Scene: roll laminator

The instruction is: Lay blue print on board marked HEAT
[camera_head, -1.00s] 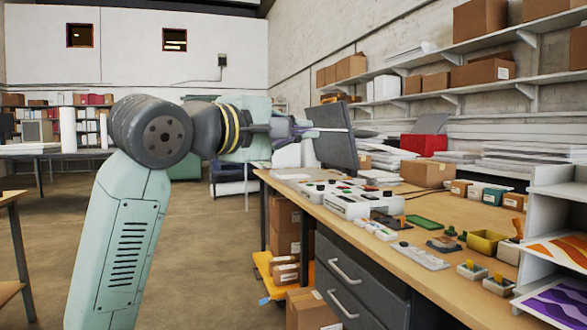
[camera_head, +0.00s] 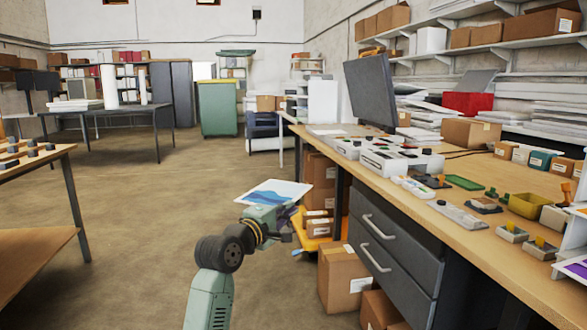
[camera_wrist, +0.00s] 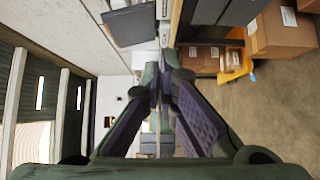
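The blue print (camera_head: 272,192) is a white sheet with a blue wave picture. It lies nearly flat in the air beside the workbench's left edge, at the end of my arm. My gripper (camera_head: 288,211) is partly hidden by the sheet. In the wrist view, my gripper's fingers (camera_wrist: 160,75) come together at the tips, and the sheet appears only as a thin edge between them. I cannot make out a board marked HEAT in either view.
The wooden workbench (camera_head: 480,232) carries a monitor (camera_head: 370,92), white machines (camera_head: 400,160), a yellow tray (camera_head: 530,206) and small devices. Cardboard boxes (camera_head: 345,278) stand below it. Another table (camera_head: 30,165) is at the left. Open floor (camera_head: 130,240) lies between.

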